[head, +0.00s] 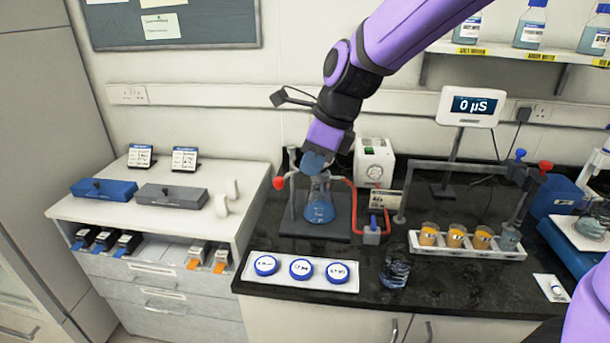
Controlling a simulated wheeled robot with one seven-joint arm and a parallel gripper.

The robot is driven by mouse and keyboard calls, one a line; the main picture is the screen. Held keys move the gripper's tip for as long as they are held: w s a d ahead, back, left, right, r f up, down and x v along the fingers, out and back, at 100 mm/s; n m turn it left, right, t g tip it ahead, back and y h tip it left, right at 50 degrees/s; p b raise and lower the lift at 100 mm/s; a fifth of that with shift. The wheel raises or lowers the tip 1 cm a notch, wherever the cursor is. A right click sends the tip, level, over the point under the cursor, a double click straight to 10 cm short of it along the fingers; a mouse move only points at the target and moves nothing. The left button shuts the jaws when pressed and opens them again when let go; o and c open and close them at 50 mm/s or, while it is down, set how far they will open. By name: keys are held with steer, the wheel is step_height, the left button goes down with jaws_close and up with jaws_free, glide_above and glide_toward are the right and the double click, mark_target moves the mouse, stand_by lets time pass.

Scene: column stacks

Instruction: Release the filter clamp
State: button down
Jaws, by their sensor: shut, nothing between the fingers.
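A conical flask (320,208) with blue liquid stands upright on the dark base of a stand (288,226), left of the bench's middle. A red knob (279,183) shows at the left of the stand's upright. My gripper (313,165) reaches down from above to the top of the flask. It is shut with nothing held. Its fingers are small and hard to separate from the parts around the flask's neck. The filter clamp cannot be made out clearly there; my gripper covers part of that area. I cannot tell whether my gripper touches it.
A red tube runs from the flask to a blue-topped valve block (372,232). A white box (374,162) stands behind. In front are a tray (291,283) of lidded dishes and a beaker (394,270). A rack (424,247) of cups stands right, under a meter (472,105).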

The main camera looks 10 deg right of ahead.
steer(key=v, duration=0.6)
steer(key=shift+s, duration=0.2)
steer(key=shift+d+r, duration=0.1)
steer(key=shift+r, duration=0.1)
steer(key=s+d+r+n+t+h, duration=0.2)
steer(key=s+d+n+t+h, duration=0.1)
steer(key=s+d+n, duration=1.4)
steer(key=s+n, duration=0.1)
steer(key=n, duration=0.4)
steer(key=shift+s+d+r+t+h, duration=0.2)
steer(key=shift+d+r+t+h, duration=0.1)
steer(key=shift+r, duration=0.1)
